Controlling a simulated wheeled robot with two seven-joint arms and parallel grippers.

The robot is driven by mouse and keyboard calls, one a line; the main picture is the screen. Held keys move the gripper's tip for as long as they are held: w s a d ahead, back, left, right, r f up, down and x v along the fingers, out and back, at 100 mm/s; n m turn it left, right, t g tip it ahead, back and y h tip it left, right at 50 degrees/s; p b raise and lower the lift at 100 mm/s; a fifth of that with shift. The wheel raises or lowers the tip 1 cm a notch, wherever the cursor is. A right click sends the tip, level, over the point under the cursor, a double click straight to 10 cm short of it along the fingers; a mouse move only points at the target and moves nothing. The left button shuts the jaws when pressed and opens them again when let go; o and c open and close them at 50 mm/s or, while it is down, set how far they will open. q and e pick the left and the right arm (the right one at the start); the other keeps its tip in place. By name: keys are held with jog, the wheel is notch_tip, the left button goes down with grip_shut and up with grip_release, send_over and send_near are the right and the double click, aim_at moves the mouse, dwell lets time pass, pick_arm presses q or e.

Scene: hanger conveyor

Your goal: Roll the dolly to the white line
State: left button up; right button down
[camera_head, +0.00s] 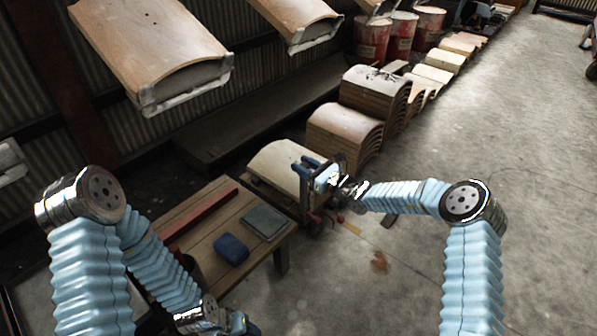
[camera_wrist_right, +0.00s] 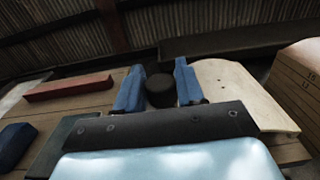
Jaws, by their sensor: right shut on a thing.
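The dolly (camera_head: 316,222) stands low on the concrete floor beside the wooden table, its wheels near the table's right end. A pale curved board (camera_head: 282,166) is beside it, and I cannot tell whether the dolly carries the board. My right gripper (camera_head: 318,172) is at the dolly's upright handle. In the right wrist view its two blue fingers (camera_wrist_right: 159,84) are on either side of a dark round handle end (camera_wrist_right: 160,92), shut on it. My left gripper (camera_head: 240,324) is low at the bottom edge, partly cut off, its jaws unclear. No clear white line is visible.
Stacks of curved boards (camera_head: 345,133) line the wall side. Curved boards (camera_head: 150,45) hang overhead. Open floor (camera_head: 480,140) lies to the right.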

jog(key=c, duration=0.8)
grip_release()
jog(key=shift+s, duration=0.1)
jog(key=p+v, duration=0.2)
jog(key=v, duration=1.1)
jog(key=shift+s+d, duration=0.25)
jog(key=shift+d, duration=0.1)
